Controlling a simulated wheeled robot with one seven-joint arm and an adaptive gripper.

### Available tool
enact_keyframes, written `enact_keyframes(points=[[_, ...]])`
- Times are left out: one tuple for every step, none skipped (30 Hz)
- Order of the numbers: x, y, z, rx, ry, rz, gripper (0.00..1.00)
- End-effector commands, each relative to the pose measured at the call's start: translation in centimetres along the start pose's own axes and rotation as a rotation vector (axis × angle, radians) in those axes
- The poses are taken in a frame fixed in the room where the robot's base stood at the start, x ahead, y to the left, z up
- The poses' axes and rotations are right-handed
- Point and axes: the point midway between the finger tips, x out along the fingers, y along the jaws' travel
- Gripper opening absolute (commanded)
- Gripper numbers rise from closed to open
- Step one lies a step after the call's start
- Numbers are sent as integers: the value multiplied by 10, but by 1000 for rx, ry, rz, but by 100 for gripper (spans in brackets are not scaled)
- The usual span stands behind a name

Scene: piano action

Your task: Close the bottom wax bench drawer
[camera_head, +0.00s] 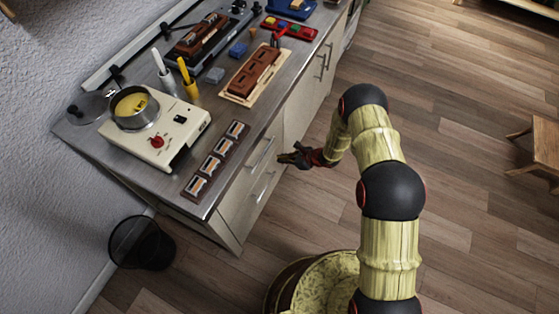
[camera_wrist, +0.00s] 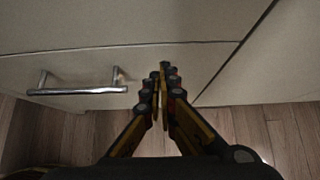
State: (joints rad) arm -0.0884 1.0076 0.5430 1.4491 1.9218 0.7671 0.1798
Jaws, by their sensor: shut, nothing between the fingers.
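The wax bench (camera_head: 75,135) stands along the wall, with two handled drawers at its near end in the head view. The bottom drawer (camera_head: 238,215) has a pale front and a metal bar handle (camera_head: 264,187). In the wrist view its front (camera_wrist: 210,75) and handle (camera_wrist: 83,90) lie below a thin seam. Whether it stands slightly out is hard to tell. My gripper (camera_head: 283,157) is shut and empty in front of the drawers. In the wrist view its fingertips (camera_wrist: 160,72) point at the bottom drawer front, right of the handle; contact is unclear.
A wax pot unit (camera_head: 155,130), brown blocks (camera_head: 255,70) and small tools lie on the bench top. Cabinet doors (camera_head: 305,95) continue to the right of the drawers. A black mesh bin (camera_head: 142,243) stands at the bench's near left corner.

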Motion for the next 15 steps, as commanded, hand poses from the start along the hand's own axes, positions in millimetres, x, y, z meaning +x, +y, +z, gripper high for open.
enact_keyframes(points=[[-6,-4,-8,3,1,-2,0],[-10,-7,-12,4,2,-2,0],[-16,-9,-15,4,3,-1,0],[-26,-9,-11,3,2,-2,0],[-34,-9,-10,4,3,-2,0],[-44,-8,-10,4,3,-2,0],[-50,-8,-9,3,3,-2,0],[-57,-8,-10,4,3,-2,0],[-65,-8,-10,5,3,-2,0],[-71,-8,-10,4,3,-1,0],[-77,-8,-10,4,3,-1,0],[-84,-8,-11,5,4,-1,0],[-88,-8,-11,5,3,-1,0],[-92,-8,-11,4,3,-1,0],[-97,-8,-11,3,3,0,0]])
